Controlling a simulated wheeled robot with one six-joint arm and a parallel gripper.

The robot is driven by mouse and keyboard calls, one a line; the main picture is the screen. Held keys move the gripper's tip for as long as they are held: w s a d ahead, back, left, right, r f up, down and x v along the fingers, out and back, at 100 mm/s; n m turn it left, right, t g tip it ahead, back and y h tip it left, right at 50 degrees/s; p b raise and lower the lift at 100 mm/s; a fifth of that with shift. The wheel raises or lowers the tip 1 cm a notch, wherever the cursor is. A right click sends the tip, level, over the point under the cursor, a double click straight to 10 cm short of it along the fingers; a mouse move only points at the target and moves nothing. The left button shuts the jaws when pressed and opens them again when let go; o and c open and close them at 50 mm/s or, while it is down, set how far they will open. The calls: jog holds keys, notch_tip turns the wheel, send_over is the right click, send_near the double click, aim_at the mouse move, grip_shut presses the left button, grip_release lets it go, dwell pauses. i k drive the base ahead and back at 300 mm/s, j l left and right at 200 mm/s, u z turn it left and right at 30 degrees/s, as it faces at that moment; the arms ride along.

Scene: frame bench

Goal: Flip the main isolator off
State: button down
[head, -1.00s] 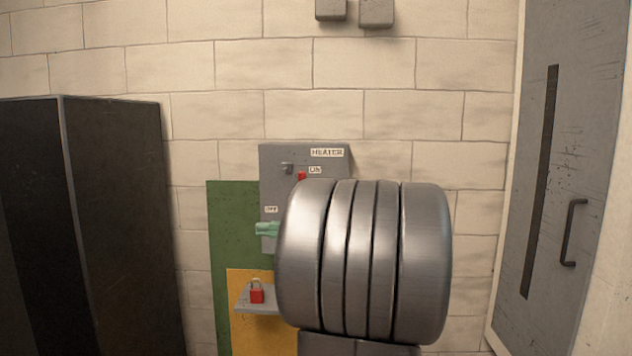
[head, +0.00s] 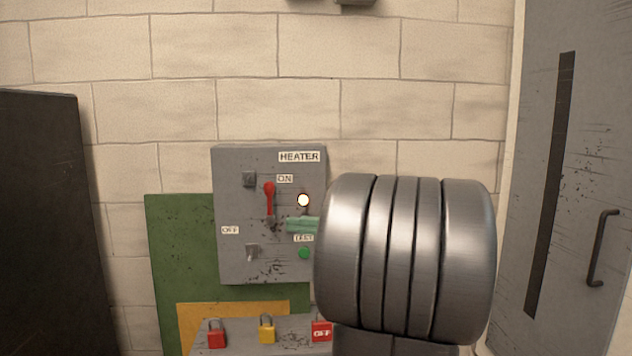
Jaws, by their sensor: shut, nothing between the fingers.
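The main isolator is a red lever (head: 269,198) on the grey HEATER panel (head: 232,266) on the wall. The lever points up, beside the ON label (head: 285,179). The OFF label (head: 230,230) is lower left of it. A round lamp (head: 303,200) right of the lever glows white. My gripper (head: 301,225) shows as green fingers, shut and empty, in front of the panel's right side. It appears just right of the lever's lower end; I cannot tell the gap in depth. My large metal arm link hides the panel's lower right edge.
A green button (head: 304,253) sits below the TEST label (head: 304,238). A ledge (head: 240,341) below holds a red padlock (head: 217,335), a yellow padlock (head: 267,330) and a red OFF tag (head: 321,331). A dark cabinet (head: 50,230) stands left, a grey door (head: 590,130) right.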

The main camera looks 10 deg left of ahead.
aim_at(269, 187)
jog(key=i+j+z, duration=0.55)
jog(key=i+j, duration=0.2)
